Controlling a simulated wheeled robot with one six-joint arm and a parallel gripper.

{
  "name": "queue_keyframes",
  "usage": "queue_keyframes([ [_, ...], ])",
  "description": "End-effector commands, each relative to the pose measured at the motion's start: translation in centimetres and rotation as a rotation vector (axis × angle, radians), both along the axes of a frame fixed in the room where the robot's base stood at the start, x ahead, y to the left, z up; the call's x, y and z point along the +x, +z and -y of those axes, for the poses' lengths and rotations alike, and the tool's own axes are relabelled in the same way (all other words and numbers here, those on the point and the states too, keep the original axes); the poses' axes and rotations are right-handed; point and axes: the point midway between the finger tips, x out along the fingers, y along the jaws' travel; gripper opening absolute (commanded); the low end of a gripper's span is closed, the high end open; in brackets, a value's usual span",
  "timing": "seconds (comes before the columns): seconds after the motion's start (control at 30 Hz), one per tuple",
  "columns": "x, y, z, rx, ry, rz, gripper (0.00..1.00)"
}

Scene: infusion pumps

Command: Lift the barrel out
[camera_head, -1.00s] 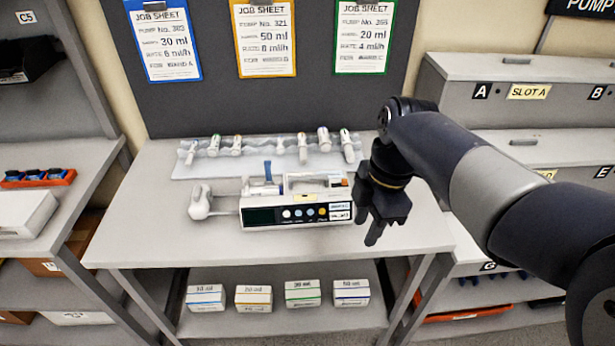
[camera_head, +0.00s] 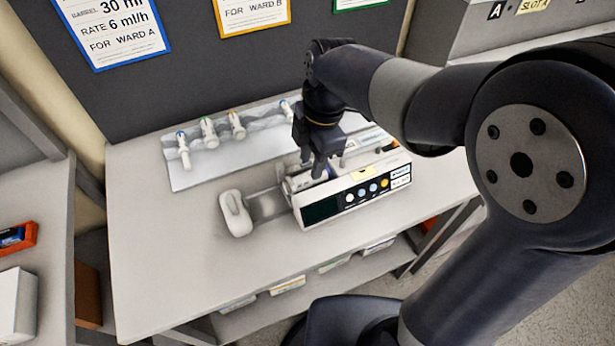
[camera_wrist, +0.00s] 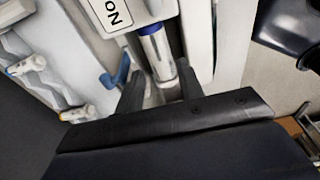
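The infusion pump (camera_head: 325,208) lies on the table with its dark screen and coloured buttons facing front. My gripper (camera_head: 320,172) points down over the pump's top and hides most of the barrel in the head view. In the wrist view the barrel (camera_wrist: 158,52) is a clear-grey cylinder with a blue band, seated in the pump. The two fingers of my gripper (camera_wrist: 160,88) stand apart, one on each side of the barrel's near end. I see gaps beside it; contact cannot be told. A blue lever (camera_wrist: 118,76) stands left of the fingers.
A white plunger-like end piece (camera_head: 236,214) sticks out left of the pump. The table's front left (camera_head: 160,270) is clear. Job sheets hang on the dark back panel.

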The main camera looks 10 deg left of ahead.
Motion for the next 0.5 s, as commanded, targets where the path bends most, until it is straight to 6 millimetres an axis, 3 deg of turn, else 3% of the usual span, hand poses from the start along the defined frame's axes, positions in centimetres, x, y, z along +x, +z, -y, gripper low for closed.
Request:
queue_keyframes([
  [0.3, -0.8, -4.1, -1.4, -0.001, 0.001, -0.004, 0.36],
  [0.5, -0.8, -4.9, -1.5, 0.000, 0.000, 0.000, 0.36],
])
